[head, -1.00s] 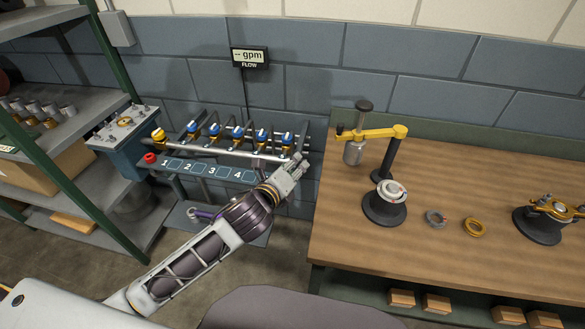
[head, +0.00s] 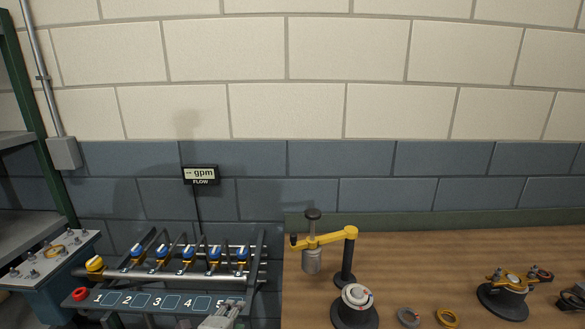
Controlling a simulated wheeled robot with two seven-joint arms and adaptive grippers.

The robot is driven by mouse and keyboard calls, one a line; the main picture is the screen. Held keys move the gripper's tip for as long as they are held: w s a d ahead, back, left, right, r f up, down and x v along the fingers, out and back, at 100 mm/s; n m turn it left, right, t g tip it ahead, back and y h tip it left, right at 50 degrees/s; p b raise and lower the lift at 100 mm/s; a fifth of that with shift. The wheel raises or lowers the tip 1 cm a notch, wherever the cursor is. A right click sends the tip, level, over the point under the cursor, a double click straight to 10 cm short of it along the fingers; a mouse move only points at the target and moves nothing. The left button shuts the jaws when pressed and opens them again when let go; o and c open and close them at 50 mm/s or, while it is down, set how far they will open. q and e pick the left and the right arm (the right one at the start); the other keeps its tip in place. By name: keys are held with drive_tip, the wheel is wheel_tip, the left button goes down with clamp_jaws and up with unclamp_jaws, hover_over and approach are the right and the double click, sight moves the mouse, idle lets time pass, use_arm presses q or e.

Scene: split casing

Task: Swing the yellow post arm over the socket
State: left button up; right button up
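The yellow post arm (head: 328,239) sits on top of a black post (head: 347,265) on the wooden bench. It points left from the post. A grey cylinder (head: 311,262) hangs from it, with a black knob (head: 313,215) above. The likely socket (head: 356,296), a pale ring in a black round base, stands in front of the post. The cylinder is to the left of and behind the socket, not over it. My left gripper (head: 222,313) is at the bottom edge, in front of the valve rack and well left of the arm. Its finger gap is unclear. My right gripper does not show clearly.
A valve rack (head: 165,272) with several blue-handled valves stands left of the bench (head: 440,255). A grey ring (head: 408,316) and a yellow ring (head: 447,317) lie right of the socket. A yellow-clamped fixture (head: 505,292) stands further right.

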use_arm(q)
drive_tip(key=s+a+f+n+g, duration=0.4)
drive_tip(key=s+f+n, duration=0.2)
drive_tip(key=s+n, duration=0.3)
drive_tip(key=s+a+f+n+g, duration=0.3)
drive_tip(key=s+f+n+g, duration=0.1)
drive_tip(key=s+f+n, duration=0.35)
wheel_tip(320, 180, down, 32)
drive_tip(key=s+a+r+g+y, duration=0.1)
drive_tip(key=s, duration=0.2)
drive_tip(key=s+a+f, duration=0.2)
drive_tip(key=s+f, duration=0.8)
drive_tip(key=s, duration=0.1)
drive_tip(key=s+a+f+g, duration=0.1)
drive_tip(key=s+a+f, duration=0.2)
drive_tip(key=s+f, duration=0.7)
drive_tip(key=shift+s+a+f, duration=0.3)
drive_tip(key=shift+s+f, duration=0.05)
drive_tip(key=shift+f, duration=0.25)
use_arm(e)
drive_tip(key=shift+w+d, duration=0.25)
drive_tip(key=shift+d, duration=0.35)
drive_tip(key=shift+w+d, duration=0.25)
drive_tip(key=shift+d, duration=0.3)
